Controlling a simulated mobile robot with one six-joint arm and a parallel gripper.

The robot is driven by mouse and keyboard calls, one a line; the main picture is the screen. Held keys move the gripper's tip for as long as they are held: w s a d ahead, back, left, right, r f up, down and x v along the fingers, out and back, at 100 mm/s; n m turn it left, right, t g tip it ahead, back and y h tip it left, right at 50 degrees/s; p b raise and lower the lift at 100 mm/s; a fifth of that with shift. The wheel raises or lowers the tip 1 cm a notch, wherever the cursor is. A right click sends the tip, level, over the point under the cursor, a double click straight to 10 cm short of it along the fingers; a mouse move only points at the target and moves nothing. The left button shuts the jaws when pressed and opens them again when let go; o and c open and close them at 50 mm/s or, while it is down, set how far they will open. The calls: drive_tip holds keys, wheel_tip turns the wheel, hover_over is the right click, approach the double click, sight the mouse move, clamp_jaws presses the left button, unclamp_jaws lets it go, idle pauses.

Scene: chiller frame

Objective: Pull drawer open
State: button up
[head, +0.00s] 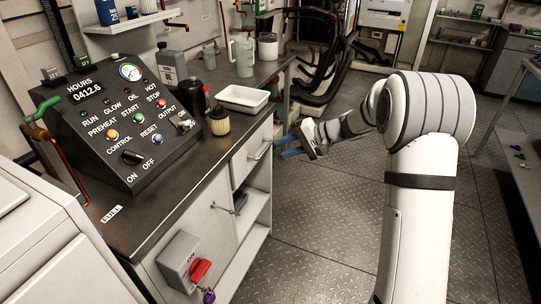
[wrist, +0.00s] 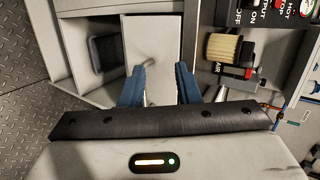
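The drawer (head: 250,157) is a pale front at the top of the workbench cabinet, with a bar handle (head: 262,151). It looks flush with the cabinet. My gripper (head: 286,147) is just to the right of the drawer front, its blue fingers pointing toward it. In the wrist view my gripper (wrist: 160,82) has its two blue fingers spread apart, with a pale panel (wrist: 150,35) and a small handle-like piece (wrist: 149,70) showing between them. Nothing is gripped. Whether the fingers touch the handle cannot be told.
The dark worktop (head: 150,180) holds a control panel (head: 115,115), a white tray (head: 243,98), a filter (head: 219,121) and bottles. A red rotary switch (head: 200,270) sticks out below. The metal floor (head: 320,220) in front of the cabinet is clear.

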sight(266, 148)
drive_tip(key=w+f+m+t+y+b, duration=0.2)
drive_tip(key=w+f+t+y+b, duration=0.1)
drive_tip(key=w+f, duration=0.75)
drive_tip(key=x, duration=0.8)
drive_tip(key=shift+w+r, duration=0.3)
drive_tip(key=shift+w, duration=0.05)
drive_tip(key=shift+c, duration=0.5)
clamp_jaws()
